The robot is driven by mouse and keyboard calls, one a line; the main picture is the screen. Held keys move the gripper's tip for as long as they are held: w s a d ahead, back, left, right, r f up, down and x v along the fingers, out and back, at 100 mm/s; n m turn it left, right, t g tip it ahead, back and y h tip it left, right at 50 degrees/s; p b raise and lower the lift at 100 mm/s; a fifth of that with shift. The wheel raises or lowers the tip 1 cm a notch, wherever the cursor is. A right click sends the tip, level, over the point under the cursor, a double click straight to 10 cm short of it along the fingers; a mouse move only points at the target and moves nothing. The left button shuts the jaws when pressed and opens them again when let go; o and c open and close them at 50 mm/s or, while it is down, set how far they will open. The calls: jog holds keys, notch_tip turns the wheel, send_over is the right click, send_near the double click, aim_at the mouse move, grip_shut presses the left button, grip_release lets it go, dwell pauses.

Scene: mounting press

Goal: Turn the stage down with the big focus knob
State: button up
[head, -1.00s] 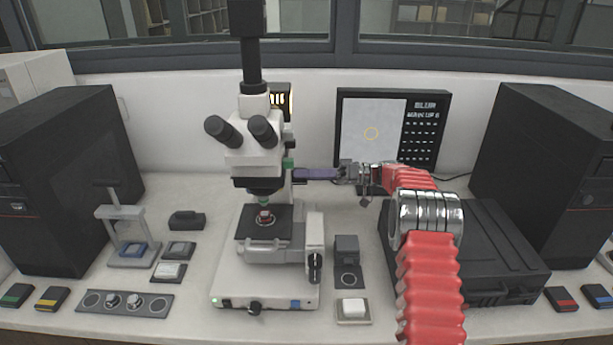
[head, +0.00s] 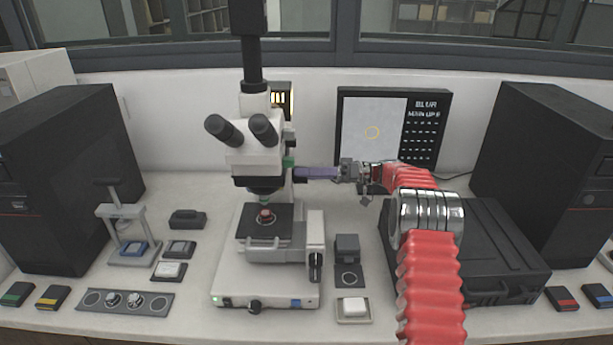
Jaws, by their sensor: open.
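The white microscope (head: 254,165) stands in the middle of the bench. Its black focus knob (head: 316,267) is on the right side of the stand, low down. The black stage (head: 280,222) carries a small reddish sample (head: 265,215) under the objective. My gripper (head: 347,172) is open, at the right end of a purple bar (head: 318,173) that sticks out from the microscope head. It is well above the knob and up to its right. Whether the jaws touch the bar is too small to tell.
A monitor (head: 423,120) behind my gripper shows a yellow ring and the word BLUR. A small dark block (head: 347,250) and a white-topped dish (head: 353,308) stand right of the knob. A black case (head: 500,250) lies farther right. A hand press (head: 127,232) stands left.

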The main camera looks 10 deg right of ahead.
notch_tip(320, 180, up, 10)
jog(key=shift+f, duration=0.15)
dwell(0.3)
dwell(0.4)
